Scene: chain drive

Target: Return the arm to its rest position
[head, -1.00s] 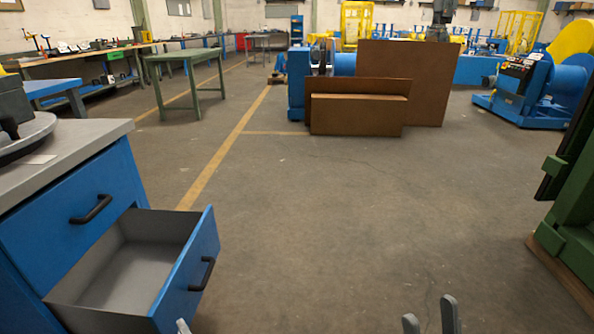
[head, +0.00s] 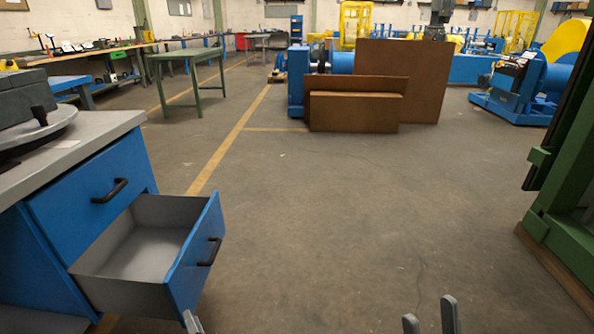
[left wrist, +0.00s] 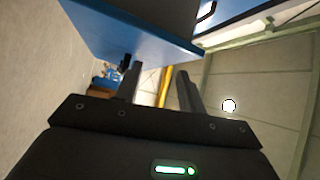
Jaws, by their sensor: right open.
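My left gripper (head: 192,322) shows only as a fingertip at the bottom edge of the head view, close to the front of the open drawer (head: 196,255). In the left wrist view its two fingers (left wrist: 157,88) stand apart with nothing between them. The blue drawer front also shows above them there. I cannot tell whether the fingertip touches the drawer. My right gripper (head: 430,317) shows as two separated, empty fingertips at the bottom of the head view, over bare floor. Most of both arms is out of view.
The blue cabinet (head: 90,190) with a grey top stands at left, its lower drawer pulled out and empty. A green machine (head: 562,210) stands at right. Brown panels (head: 355,112) and a green table (head: 185,57) are farther back. The middle floor is clear.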

